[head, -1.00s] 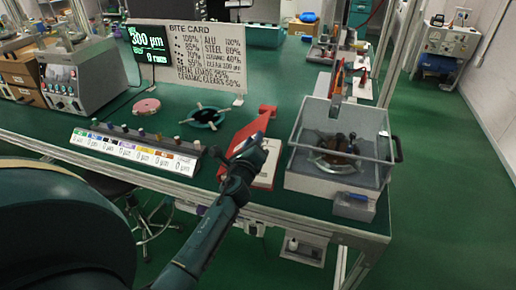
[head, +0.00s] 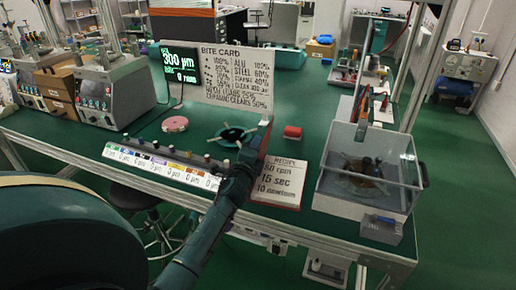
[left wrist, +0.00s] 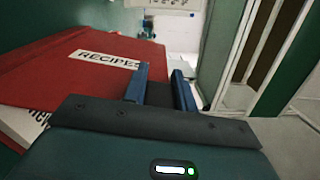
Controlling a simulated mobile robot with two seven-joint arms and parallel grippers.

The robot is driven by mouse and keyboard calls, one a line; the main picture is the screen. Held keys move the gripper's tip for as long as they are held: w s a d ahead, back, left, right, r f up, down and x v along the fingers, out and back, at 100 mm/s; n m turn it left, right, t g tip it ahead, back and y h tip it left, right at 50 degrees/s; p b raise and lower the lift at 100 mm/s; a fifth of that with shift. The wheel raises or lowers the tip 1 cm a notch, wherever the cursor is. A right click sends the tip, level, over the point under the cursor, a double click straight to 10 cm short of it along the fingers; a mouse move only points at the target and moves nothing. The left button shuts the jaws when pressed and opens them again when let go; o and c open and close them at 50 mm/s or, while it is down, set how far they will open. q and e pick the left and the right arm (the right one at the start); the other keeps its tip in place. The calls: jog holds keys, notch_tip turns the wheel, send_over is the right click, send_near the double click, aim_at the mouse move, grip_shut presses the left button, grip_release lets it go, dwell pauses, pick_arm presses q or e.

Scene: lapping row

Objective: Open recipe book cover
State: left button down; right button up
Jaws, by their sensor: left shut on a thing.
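The recipe book stands open at the table's front edge, with its white page (head: 278,185) showing printed lines that include "15 sec" and "10 newton". Its red cover (head: 265,138) is raised steeply at the left of the page. My left gripper (head: 247,150) is at the cover's raised edge and shut on it; its fingers hide part of the cover. In the left wrist view the red cover (left wrist: 60,72) with its "RECIPES" label (left wrist: 105,60) fills the left, reaching the fingers (left wrist: 160,92). My right gripper is not in view.
A clear-walled box (head: 362,185) with a dark device inside stands right of the book. A row of labelled samples (head: 165,165) lies to the left. A red cylinder (head: 292,132) and a bite card (head: 237,78) stand behind.

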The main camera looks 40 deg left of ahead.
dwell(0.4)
pick_arm(q)
jog(key=c, duration=1.1)
grip_release()
jog(key=shift+s, duration=0.1)
jog(key=b+v, duration=0.1)
jog(key=v, duration=1.2)
